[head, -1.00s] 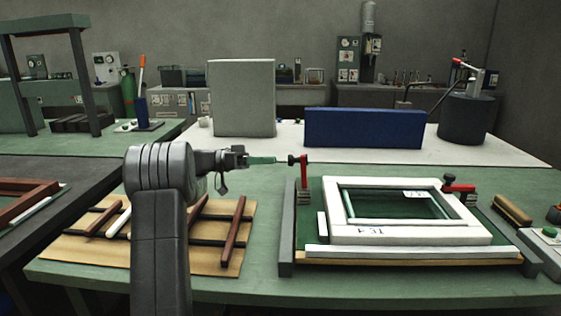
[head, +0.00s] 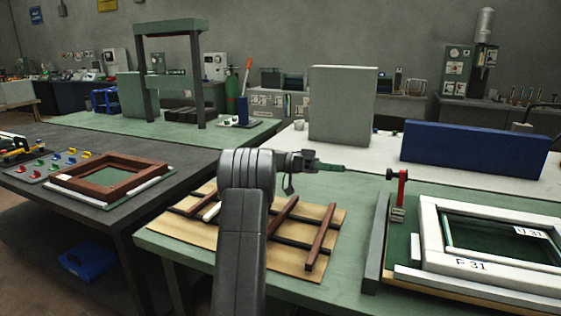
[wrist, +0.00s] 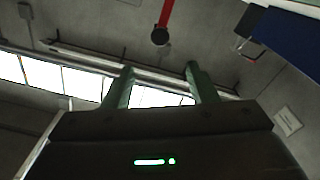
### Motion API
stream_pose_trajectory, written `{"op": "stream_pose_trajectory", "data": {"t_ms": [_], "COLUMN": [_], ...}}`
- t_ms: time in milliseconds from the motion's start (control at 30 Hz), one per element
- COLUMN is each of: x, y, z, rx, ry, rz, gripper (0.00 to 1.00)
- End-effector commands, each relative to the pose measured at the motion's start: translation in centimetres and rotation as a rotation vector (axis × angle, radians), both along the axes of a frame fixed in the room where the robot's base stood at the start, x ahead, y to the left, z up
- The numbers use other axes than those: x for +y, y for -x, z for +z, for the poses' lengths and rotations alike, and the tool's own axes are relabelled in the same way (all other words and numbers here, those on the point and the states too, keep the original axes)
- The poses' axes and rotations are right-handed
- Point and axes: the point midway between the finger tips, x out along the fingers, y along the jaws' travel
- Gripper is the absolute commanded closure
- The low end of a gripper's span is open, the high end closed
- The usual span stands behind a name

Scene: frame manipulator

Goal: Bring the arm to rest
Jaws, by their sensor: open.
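My gripper (head: 330,167) is at the end of my arm, held above the green bench and pointing right in the head view. In the wrist view its two green fingers (wrist: 160,86) stand apart with nothing between them. The white frame (head: 432,240) marked F 31 lies on the green bench at the right, clear of my gripper. A red clamp (head: 402,186) stands at the frame's left corner, a short way right of the fingertips in the head view.
A board with brown and black strips (head: 318,240) lies below my arm. A grey block (head: 342,105) and a blue block (head: 475,148) stand behind on a white surface. A dark table (head: 60,150) at the left holds a brown frame (head: 75,180).

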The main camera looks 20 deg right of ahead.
Motion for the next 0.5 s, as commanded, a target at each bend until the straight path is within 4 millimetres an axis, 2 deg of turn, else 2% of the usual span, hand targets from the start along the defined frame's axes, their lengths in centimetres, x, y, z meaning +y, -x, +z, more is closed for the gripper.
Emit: {"op": "stream_pose_trajectory", "data": {"t_ms": [500], "x": [-7.1], "y": [6.1], "z": [0.5], "rx": [-0.001], "ry": [0.001], "rz": [-0.004], "gripper": [0.48]}}
